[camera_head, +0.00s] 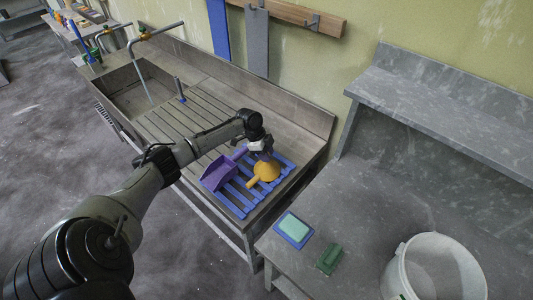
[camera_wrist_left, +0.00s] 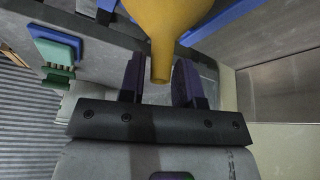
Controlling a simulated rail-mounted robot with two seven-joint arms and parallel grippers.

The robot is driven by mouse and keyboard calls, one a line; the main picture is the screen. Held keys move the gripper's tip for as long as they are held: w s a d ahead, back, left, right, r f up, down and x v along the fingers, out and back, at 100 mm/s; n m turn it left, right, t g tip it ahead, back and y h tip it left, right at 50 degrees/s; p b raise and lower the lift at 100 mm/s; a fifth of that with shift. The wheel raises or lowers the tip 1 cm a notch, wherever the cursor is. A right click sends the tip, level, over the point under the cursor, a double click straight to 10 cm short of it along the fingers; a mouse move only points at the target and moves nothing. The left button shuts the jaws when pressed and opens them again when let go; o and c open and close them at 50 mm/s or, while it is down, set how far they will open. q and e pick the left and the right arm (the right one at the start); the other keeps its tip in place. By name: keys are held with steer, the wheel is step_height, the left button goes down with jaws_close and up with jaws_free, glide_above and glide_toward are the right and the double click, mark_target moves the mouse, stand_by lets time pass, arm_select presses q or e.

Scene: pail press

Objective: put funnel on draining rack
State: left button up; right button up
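The yellow funnel (camera_head: 266,170) is on the blue draining rack (camera_head: 240,196), its narrow end pointing to the lower left in the head view. In the left wrist view the funnel (camera_wrist_left: 172,22) shows at the top, its spout in line with the space between my fingers. My left gripper (camera_head: 262,150) is just above and behind the funnel. Its purple-padded fingers (camera_wrist_left: 160,82) are apart, with a gap visible beside the spout, so it looks open. Whether a finger touches the funnel is hard to tell. My right gripper is not in view.
A purple scoop (camera_head: 217,174) lies on the rack left of the funnel. A sink (camera_head: 143,85) with a tap is further left. On the grey table are a sponge on a blue base (camera_head: 293,228), a green brush (camera_head: 329,260) and a white pail (camera_head: 435,270).

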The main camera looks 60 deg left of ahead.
arm_select(q)
steer(key=shift+o, duration=1.1)
steer(key=shift+r, duration=0.15)
